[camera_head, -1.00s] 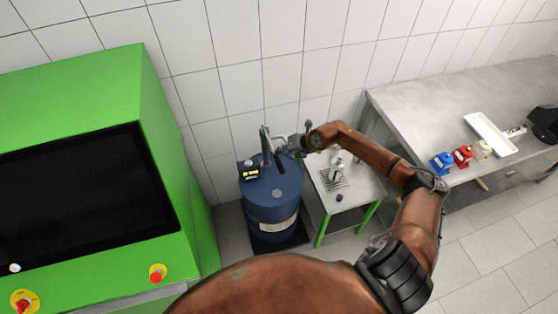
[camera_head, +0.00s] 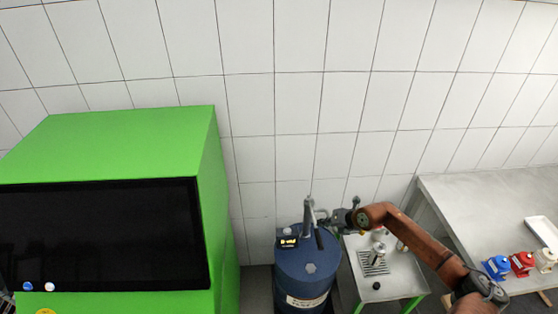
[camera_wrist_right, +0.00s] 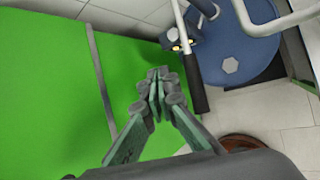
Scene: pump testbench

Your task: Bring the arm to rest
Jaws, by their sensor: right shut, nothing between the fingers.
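My right arm (camera_head: 425,240), brown with dark joints, reaches in from the lower right and is bent over a small side table. Its gripper (camera_head: 335,218) is beside the pump (camera_head: 309,214) on top of the blue drum (camera_head: 302,284). In the right wrist view, the gripper (camera_wrist_right: 157,76) is shut and empty, with its fingers together. The pump's black handle (camera_wrist_right: 196,90) is close to the right of the fingertips there; a small gap shows between them. My left gripper is not in view.
A green cabinet (camera_head: 130,140) with a dark screen stands left of the drum. A grey workbench (camera_head: 475,205) at right carries blue (camera_head: 497,266), red (camera_head: 521,263) and beige (camera_head: 545,259) items and a white tray (camera_head: 543,233).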

